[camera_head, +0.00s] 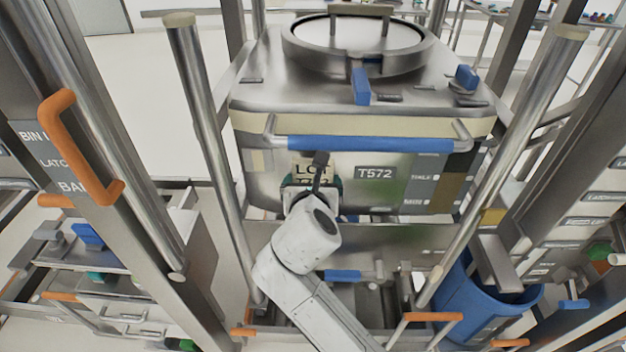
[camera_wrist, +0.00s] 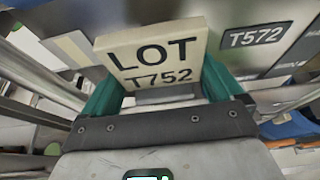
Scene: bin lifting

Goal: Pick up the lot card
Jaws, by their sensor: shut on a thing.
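The lot card (camera_wrist: 152,48) is a cream plate printed "LOT T752". In the wrist view it stands between the two green fingers of my gripper (camera_wrist: 160,88), which are shut on its sides. In the head view the card (camera_head: 305,168) shows in front of the steel bin's front face (camera_head: 350,195), partly hidden behind my wrist. My gripper (camera_head: 312,184) is mostly hidden there by the wrist. I cannot tell whether the card still touches the bin or a holder.
The bin bears a "T572" label (camera_head: 375,173) right of the card and a blue handle bar (camera_head: 362,143) above it. Steel posts (camera_head: 210,130) stand on both sides. A blue tub (camera_head: 480,295) stands at the lower right. An orange handle (camera_head: 75,150) juts out at the left.

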